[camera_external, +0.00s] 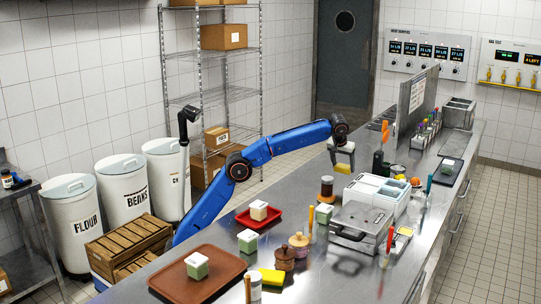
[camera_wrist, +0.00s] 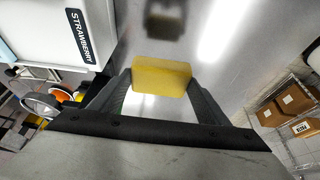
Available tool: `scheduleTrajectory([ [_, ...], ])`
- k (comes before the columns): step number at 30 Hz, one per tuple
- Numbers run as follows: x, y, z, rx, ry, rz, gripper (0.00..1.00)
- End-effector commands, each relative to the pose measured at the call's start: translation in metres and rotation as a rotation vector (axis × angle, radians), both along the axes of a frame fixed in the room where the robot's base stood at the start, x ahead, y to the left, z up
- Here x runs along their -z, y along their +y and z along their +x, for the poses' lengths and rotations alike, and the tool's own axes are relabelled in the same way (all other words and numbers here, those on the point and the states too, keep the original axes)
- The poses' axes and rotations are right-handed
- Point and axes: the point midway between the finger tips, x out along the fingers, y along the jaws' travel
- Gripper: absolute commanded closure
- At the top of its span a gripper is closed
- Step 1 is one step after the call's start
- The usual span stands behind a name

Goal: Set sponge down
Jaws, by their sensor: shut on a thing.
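My gripper (camera_external: 343,157) hangs above the steel counter, behind the white multi-compartment container. It is shut on a yellow sponge (camera_external: 342,169). In the wrist view the sponge (camera_wrist: 161,74) sits between the two dark fingers of my gripper (camera_wrist: 160,86), with bare shiny steel around and beyond it. The sponge looks clear of the counter, though the exact gap is hard to tell. The counter (camera_external: 330,268) is mostly bare metal in front of the grill press.
A white container labelled STRAWBERRY (camera_wrist: 50,28) is close on the left in the wrist view.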

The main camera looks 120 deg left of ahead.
Motion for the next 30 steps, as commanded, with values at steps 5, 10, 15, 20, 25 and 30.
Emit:
scheduleTrajectory([
  [5, 0.026, 0.000, -0.001, 0.000, 0.002, -0.002, 0.52],
  [10, 0.039, 0.000, -0.001, 0.000, 0.001, -0.001, 0.52],
  [15, 0.057, 0.000, -0.001, 0.000, 0.002, -0.001, 0.52],
  [20, 0.074, 0.000, -0.001, 0.000, 0.001, -0.001, 0.52],
  [25, 0.076, 0.000, -0.001, 0.000, 0.000, 0.000, 0.52],
  [30, 0.077, 0.000, -0.001, 0.000, 0.000, 0.000, 0.52],
])
